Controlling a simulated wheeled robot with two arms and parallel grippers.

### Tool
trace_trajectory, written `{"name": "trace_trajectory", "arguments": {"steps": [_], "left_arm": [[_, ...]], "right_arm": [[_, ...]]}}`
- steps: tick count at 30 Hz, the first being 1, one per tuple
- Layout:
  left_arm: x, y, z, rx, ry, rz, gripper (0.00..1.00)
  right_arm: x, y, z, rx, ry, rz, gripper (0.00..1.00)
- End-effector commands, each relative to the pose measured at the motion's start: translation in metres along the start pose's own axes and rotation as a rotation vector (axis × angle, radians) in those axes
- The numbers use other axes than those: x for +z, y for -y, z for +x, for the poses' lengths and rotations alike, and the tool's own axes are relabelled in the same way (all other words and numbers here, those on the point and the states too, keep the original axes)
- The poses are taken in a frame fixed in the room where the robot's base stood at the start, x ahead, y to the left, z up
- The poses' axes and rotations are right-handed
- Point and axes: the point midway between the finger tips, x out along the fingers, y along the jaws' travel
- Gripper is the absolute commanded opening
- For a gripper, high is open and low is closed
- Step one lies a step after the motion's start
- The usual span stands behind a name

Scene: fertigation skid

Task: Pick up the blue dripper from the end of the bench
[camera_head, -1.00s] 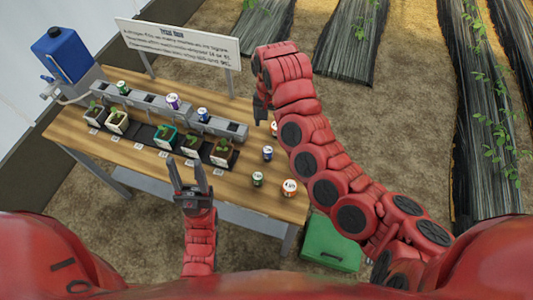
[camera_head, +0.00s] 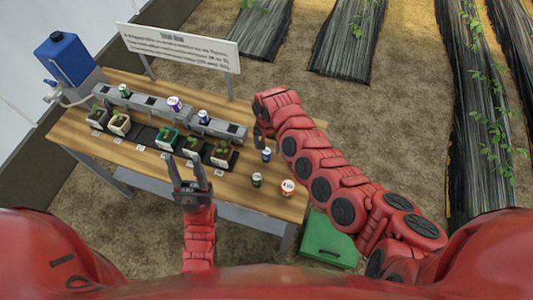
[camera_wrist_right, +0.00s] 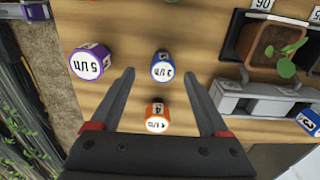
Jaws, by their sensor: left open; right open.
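The blue dripper (camera_head: 267,154) stands upright on the wooden bench (camera_head: 236,194) near its right end. It also shows in the right wrist view (camera_wrist_right: 163,66), with a white top, in line with the gap between the fingertips. My right gripper (camera_head: 259,137) is open beside it on the far side; in the wrist view (camera_wrist_right: 158,74) nothing is held. An orange dripper (camera_wrist_right: 157,118) lies lower in the gap, and a purple one (camera_wrist_right: 91,62) left of the fingers; both seem hidden by my arm in the head view. My left gripper (camera_head: 185,165) is open and empty near the front edge.
A green dripper (camera_head: 257,180) and an orange-and-white one (camera_head: 288,187) stand nearer the bench's front right corner. Potted seedlings (camera_head: 166,139) and a grey rail (camera_head: 150,101) with drippers occupy the middle. A blue tank (camera_head: 64,57) and sign (camera_head: 180,46) stand behind. A green box (camera_head: 329,242) is below.

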Motion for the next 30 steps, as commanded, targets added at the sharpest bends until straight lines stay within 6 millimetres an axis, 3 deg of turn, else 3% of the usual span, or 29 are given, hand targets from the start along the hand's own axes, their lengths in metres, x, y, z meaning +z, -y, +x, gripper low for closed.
{"name": "trace_trajectory", "arguments": {"steps": [12, 21, 30], "left_arm": [[0.0, 0.0, 0.0, 0.0, 0.0, 0.0, 0.5], [0.0, 0.0, 0.0, 0.0, 0.0, 0.0, 0.5], [0.0, 0.0, 0.0, 0.0, 0.0, 0.0, 0.5]], "right_arm": [[-0.004, 0.004, 0.045, 0.006, 0.001, -0.001, 0.79], [-0.004, 0.005, 0.047, 0.001, 0.001, 0.001, 0.79], [-0.004, 0.005, 0.047, 0.002, 0.001, 0.001, 0.27]]}}
